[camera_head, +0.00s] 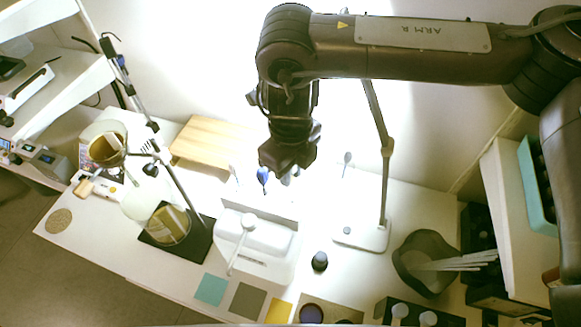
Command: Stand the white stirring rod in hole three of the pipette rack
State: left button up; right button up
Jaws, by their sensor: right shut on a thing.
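My right gripper (288,163) hangs from the arm at upper centre, pointing down over the bright back part of the table. It is shut on a pale thing, taken to be the white stirring rod, of which little shows against the glare. Just below and left of it, a blue-headed piece (263,177) stands upright. A similar dark-headed piece (347,158) stands farther right. The pipette rack is washed out in the glare, so I cannot make out its holes. My left gripper is not in view.
A white box (272,243) with a pale round-headed stick (249,220) on it stands in front. A glass funnel stand (172,180) is left, a lamp base (362,235) right. A dark bowl (418,252) holds several white sticks (465,261). A wooden board (208,140) lies behind.

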jog(key=shift+f, duration=0.2)
dwell(0.3)
jog(key=shift+f+b, duration=1.2)
jog(key=shift+f, duration=0.15)
jog(key=shift+f, duration=0.15)
jog(key=shift+f+b, duration=0.9)
jog(key=shift+f, duration=0.05)
jog(key=o, duration=0.9)
jog(key=shift+r+p, duration=2.2)
jog(key=shift+r, duration=0.35)
